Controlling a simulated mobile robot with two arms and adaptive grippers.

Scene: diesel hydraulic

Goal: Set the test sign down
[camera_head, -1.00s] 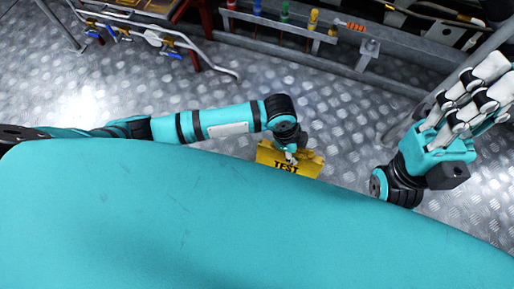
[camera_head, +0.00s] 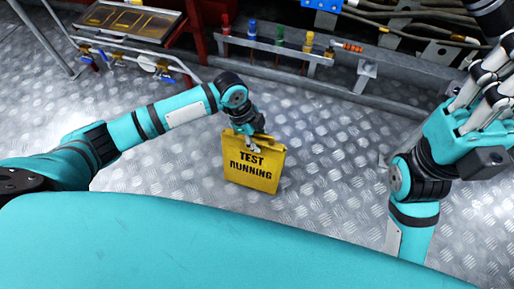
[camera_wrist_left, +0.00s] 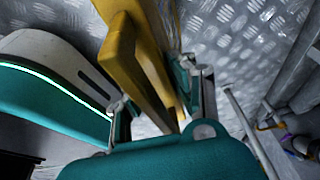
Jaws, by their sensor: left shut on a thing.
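The test sign (camera_head: 252,170) is a yellow folding board with black "TEST RUNNING" lettering. My left gripper (camera_head: 253,145) is shut on its top edge, and the sign hangs upright below it. In the left wrist view, the sign's yellow panels (camera_wrist_left: 122,50) show edge-on, with a finger on each side of them near the left gripper (camera_wrist_left: 160,100). Whether the sign's bottom edge touches the floor is hard to tell. My right gripper (camera_head: 490,90) is at the right edge, away from the sign, with its white fingers partly cut off.
Diamond-plate metal floor (camera_head: 320,190) is clear around the sign. Behind it stands a grey rail (camera_head: 275,72) with coloured handles. A pipe with blue and yellow valves (camera_head: 125,62) is at the upper left. A tray (camera_head: 130,20) sits above it.

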